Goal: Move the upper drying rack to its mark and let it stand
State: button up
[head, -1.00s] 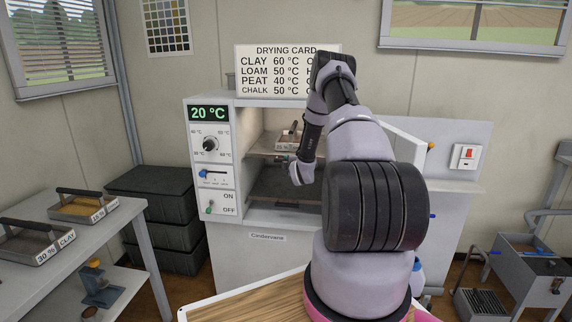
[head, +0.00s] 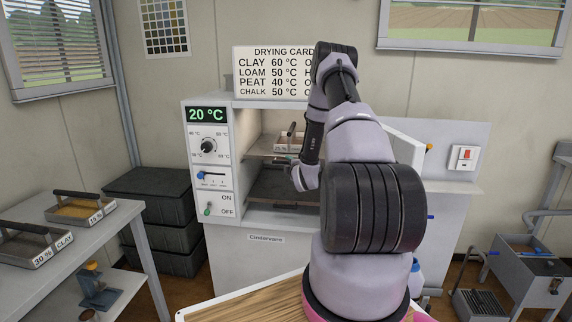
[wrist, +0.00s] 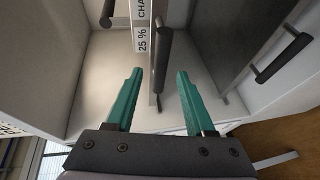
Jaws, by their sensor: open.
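The upper drying rack (head: 264,154) is a thin dark shelf inside the open drying oven, and it carries a small tray (head: 284,141) with a dark handle. In the wrist view the tray's label (wrist: 140,35) reads 25 % and part of CHALK. In the head view my arm hides the gripper and the rack's right part. I see no rack mark.
The oven's control panel (head: 209,160) reads 20 °C. Trays stand on a bench (head: 130,215) at left, beside stacked dark crates (head: 155,210).

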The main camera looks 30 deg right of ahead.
jog(key=v, duration=0.5)
jog(key=shift+r, duration=0.15)
jog(key=a+r+m+g, duration=0.2)
jog(key=a+r+m, duration=0.15)
jog(key=r, duration=0.95)
jog(key=s+a+r+m+g+y, duration=0.1)
jog(key=s+a+r+m, duration=0.25)
jog(key=r, duration=0.35)
jog(key=s+a+r+m+g, duration=0.25)
jog(key=s+a+r, duration=0.2)
jog(key=r, duration=0.35)
jog(key=s+a+r+m+g+y, duration=0.1)
jog(key=s+a+r+m, duration=0.1)
jog(key=s, duration=0.8)
jog(key=s+a+r+m+g+y, duration=0.1)
jog(key=s+a+r+m, duration=0.2)
jog(key=s+a, duration=0.3)
jog(key=s+a+r+m+g+y, duration=0.1)
jog(key=s+a+m, duration=0.3)
jog(key=s, duration=1.1)
jog(key=shift+a+r+y, duration=0.5)
jog(key=shift+a+r, duration=0.1)
jog(key=shift+r, duration=0.2)
